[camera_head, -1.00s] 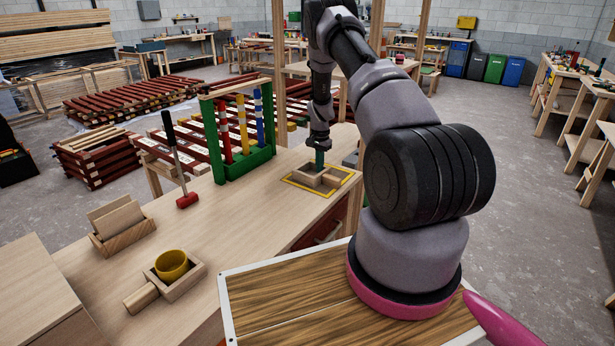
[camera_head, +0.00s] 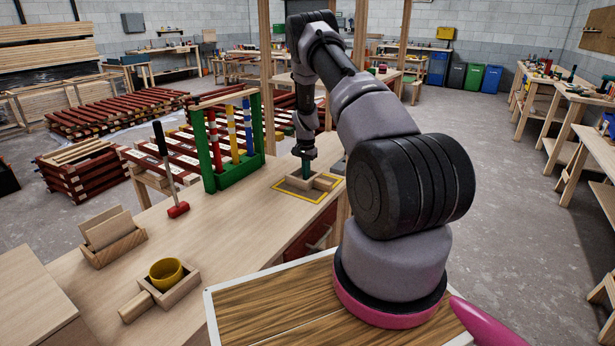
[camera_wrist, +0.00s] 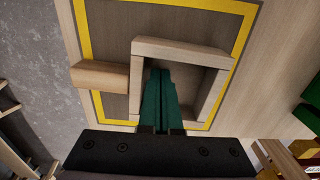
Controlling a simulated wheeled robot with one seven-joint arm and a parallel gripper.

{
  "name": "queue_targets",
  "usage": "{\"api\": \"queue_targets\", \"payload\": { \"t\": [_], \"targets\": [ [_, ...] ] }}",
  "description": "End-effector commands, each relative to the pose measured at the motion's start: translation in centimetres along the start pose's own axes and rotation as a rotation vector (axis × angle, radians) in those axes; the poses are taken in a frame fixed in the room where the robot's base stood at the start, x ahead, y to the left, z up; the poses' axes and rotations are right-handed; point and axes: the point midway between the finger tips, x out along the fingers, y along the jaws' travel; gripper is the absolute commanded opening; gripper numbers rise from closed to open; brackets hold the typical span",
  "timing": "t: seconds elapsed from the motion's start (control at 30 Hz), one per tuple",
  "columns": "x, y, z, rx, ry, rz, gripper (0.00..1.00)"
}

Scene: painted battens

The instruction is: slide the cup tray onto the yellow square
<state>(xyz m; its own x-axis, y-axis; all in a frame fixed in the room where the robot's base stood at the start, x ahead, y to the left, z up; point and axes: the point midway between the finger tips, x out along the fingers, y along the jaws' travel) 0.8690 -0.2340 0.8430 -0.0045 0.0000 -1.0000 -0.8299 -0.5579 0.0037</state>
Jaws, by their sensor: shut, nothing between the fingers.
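The cup tray (camera_head: 184,291), a small square wooden tray with a rod handle (camera_head: 137,306), stands on the near left of the bench with a yellow cup (camera_head: 166,274) in it. A second wooden tray (camera_wrist: 180,50), without a cup, lies on the yellow-outlined square (camera_head: 296,195) at the bench's far right. Its handle (camera_wrist: 100,76) crosses the outline (camera_wrist: 85,30) in the wrist view. My gripper (camera_wrist: 163,72), with green fingers, is shut and empty and reaches down inside this second tray; it also shows in the head view (camera_head: 306,177). Whether the fingers touch its wall is unclear.
A green frame (camera_head: 232,170) with striped posts stands behind the bench's middle, left of my gripper. A red mallet (camera_head: 178,210) stands upright left of it. A wooden holder (camera_head: 115,250) with boards is behind the cup tray. The bench's middle is clear.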

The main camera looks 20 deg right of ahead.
Motion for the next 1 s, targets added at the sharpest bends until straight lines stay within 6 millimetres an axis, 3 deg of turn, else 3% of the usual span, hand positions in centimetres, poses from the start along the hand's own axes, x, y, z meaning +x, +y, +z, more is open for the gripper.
{"api": "queue_targets", "payload": {
  "t": [0.03,0.5,0.87,1.0],
  "targets": [
    [-1.2,-0.1,-0.3,0.001,0.006,-0.005,0.0],
    [-8.7,-0.1,-0.2,0.0,0.006,-0.005,0.0],
    [-10.7,-0.1,0.0,-0.003,0.007,-0.011,0.0],
    [-15.4,-0.4,1.2,-0.026,0.019,-0.054,0.0]
  ]
}}
